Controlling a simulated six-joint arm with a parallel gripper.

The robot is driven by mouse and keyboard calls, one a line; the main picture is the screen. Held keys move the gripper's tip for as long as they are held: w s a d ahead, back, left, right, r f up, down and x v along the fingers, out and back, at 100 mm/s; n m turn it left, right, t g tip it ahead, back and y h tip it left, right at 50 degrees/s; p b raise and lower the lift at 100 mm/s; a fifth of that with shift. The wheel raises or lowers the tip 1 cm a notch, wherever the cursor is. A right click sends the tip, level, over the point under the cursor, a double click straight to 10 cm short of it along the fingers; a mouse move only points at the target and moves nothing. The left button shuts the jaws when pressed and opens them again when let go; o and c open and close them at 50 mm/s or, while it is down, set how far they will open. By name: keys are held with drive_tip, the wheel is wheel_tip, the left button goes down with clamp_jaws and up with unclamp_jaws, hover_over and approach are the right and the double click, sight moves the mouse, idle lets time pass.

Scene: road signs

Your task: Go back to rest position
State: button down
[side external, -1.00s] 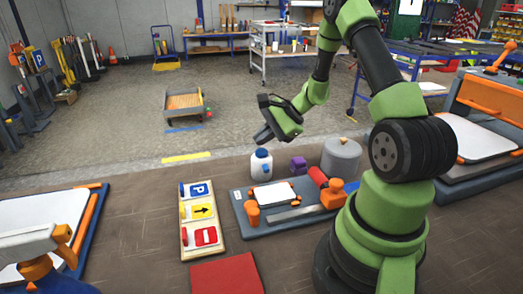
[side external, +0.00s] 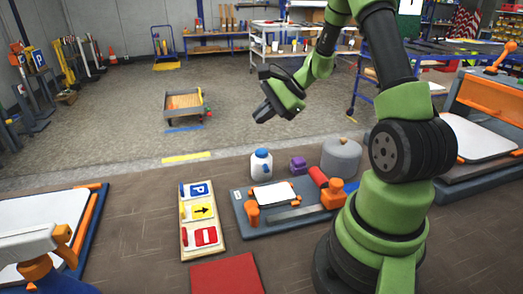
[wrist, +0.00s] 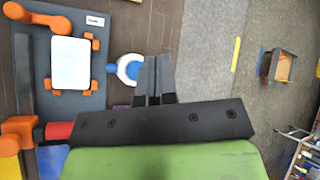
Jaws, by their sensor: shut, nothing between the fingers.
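My gripper (side external: 264,114) is raised in the air above and behind the white bottle with the blue cap, clear of the table. Its fingers are together and hold nothing; they also show in the wrist view (wrist: 153,78). My green and black arm bends up and over from its base at the right. In the wrist view the fingers overlap the edge of the white and blue bottle (wrist: 127,68), which stands on the table below; it shows whole in the side view (side external: 261,163).
A grey fixture (side external: 244,216) with orange clamps holds a white plate (side external: 272,195). A sign board (side external: 187,245) with three signs and a red mat (side external: 227,274) lie to the left and front. Air around my gripper is free.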

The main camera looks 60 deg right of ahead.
idle(0.3)
drive_tip(key=a+r+n+g, duration=0.1)
drive_tip(key=a+r+n, duration=0.45)
drive_tip(key=a, duration=0.25)
drive_tip(key=s+a+r+n+h, duration=0.1)
drive_tip(key=s+a+r+n, duration=0.3)
drive_tip(key=s+a+n, duration=0.2)
drive_tip(key=s+a+r+n+h, duration=0.1)
drive_tip(key=s+a+r+n, duration=0.4)
drive_tip(key=s, duration=0.4)
drive_tip(key=shift+s+a+r+n, duration=0.15)
drive_tip(key=shift+a+n, duration=0.4)
drive_tip(key=shift+a, duration=0.15)
